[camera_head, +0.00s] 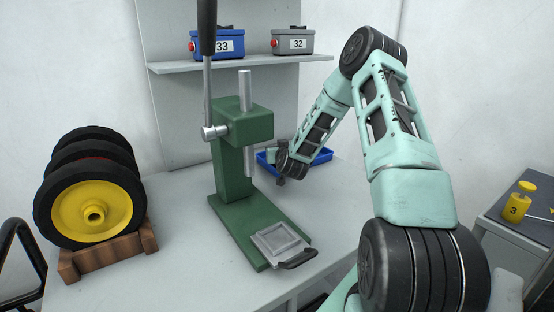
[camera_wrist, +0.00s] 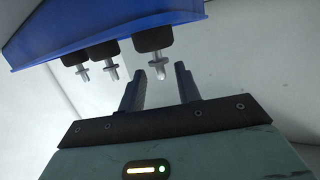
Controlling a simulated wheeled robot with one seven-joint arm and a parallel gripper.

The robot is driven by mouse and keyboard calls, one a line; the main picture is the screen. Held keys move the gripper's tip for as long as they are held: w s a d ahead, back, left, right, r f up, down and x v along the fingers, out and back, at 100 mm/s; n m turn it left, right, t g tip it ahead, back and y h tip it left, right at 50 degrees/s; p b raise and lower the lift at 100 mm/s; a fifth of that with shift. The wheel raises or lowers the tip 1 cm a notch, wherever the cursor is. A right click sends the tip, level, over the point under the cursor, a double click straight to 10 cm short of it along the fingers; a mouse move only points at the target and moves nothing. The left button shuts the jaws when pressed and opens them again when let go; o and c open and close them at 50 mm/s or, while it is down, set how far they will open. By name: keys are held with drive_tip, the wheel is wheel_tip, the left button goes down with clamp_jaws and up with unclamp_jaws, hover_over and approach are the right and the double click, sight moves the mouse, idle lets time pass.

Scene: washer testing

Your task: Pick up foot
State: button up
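Several feet, each with a black rubber pad and a metal stud, show in the wrist view; three are visible at the blue tray (camera_wrist: 45,35). The nearest to my gripper is the right foot (camera_wrist: 153,44), its stud in line with the gap between the fingertips. The other two, a middle foot (camera_wrist: 106,50) and a left foot (camera_wrist: 74,58), are to its left. My gripper (camera_wrist: 160,75) is open and empty, its two fingers apart. In the head view the blue tray (camera_head: 322,156) lies on the table behind my wrist, and the feet are hidden.
A green press (camera_head: 232,170) with a long lever stands left of my arm, close to the tray. Wheels (camera_head: 90,200) rest on a wooden stand at left. A shelf (camera_head: 240,62) holds a blue box (camera_head: 217,43) and a grey box (camera_head: 292,41). A side table (camera_head: 520,228) is at right.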

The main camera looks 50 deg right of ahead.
drive_tip(key=shift+x, duration=1.45)
clamp_jaws()
